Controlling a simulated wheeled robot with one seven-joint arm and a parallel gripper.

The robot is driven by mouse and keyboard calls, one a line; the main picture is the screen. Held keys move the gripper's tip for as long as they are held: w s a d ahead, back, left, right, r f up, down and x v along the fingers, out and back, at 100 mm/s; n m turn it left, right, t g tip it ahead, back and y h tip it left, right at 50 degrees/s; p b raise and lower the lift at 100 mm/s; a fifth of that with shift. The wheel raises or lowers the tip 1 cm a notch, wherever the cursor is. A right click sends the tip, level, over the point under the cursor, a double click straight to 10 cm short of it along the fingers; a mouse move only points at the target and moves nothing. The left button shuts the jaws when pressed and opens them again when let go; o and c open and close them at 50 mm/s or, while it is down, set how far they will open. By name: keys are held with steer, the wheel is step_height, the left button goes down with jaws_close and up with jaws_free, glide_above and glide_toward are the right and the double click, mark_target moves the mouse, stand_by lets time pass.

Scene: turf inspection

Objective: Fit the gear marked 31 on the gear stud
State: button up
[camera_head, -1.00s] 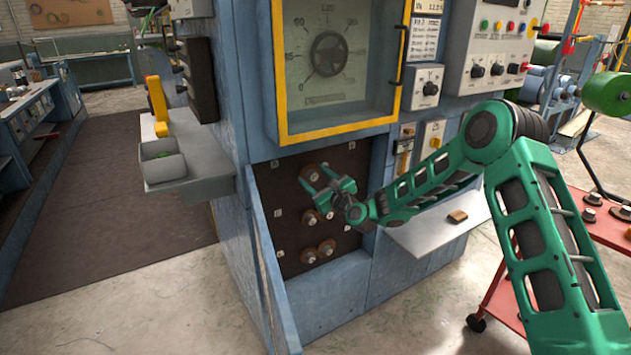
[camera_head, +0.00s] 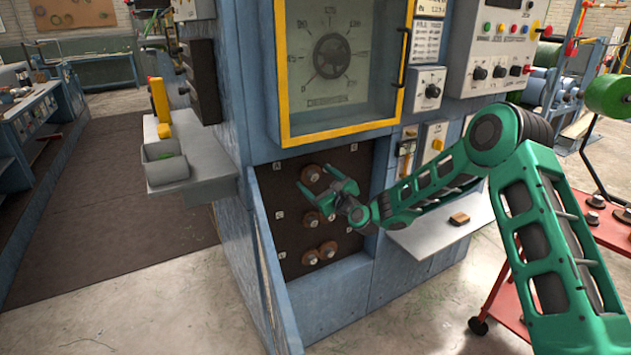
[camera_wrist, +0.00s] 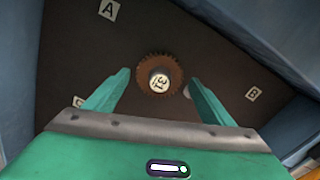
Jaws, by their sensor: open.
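In the wrist view a brown toothed gear (camera_wrist: 148,86) is against the dark panel, with a pale round centre bearing a mark that looks like 31, seen turned. My gripper (camera_wrist: 155,86) is open, with one finger on each side of this gear and visible gaps between. In the head view my gripper (camera_head: 315,177) is in front of the panel, near the upper gear (camera_head: 310,173). I cannot tell which stud the gear is on.
The dark panel (camera_head: 292,240) carries small white letter tags, including A (camera_wrist: 109,9) and B (camera_wrist: 253,94). Blue machine walls flank it. A grey shelf (camera_head: 430,233) with a small brown block (camera_head: 459,219) lies to the right. A yellow-framed window (camera_head: 283,100) is above.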

steer(key=v, duration=0.9)
steer(key=shift+s+d, duration=0.25)
steer(key=s+d+r+n+g+h, duration=0.1)
steer(key=s+d+n+g+h, duration=0.2)
steer(key=s+d+n, duration=0.55)
steer(key=s+d+r+n+g+h, duration=0.1)
steer(key=s+d+n+g+h, duration=0.3)
steer(key=d, duration=0.7)
steer(key=s+d+n+g+h, duration=0.1)
steer(key=s+d+n+g, duration=0.1)
steer(key=s+d+n, duration=0.5)
steer(key=s+d+r+g, duration=0.1)
steer(key=s+d, duration=0.4)
steer(key=s, duration=0.6)
steer(key=s+d+r+g+h, duration=0.1)
steer(key=s+d, duration=0.4)
steer(key=s, duration=0.6)
steer(key=s+d+r+g, duration=0.2)
steer(key=s+d+g, duration=0.2)
steer(key=s, duration=0.7)
steer(key=shift+d+r+m+h, duration=0.2)
steer(key=shift+d+m+h, duration=0.2)
steer(key=shift+d, duration=0.45)
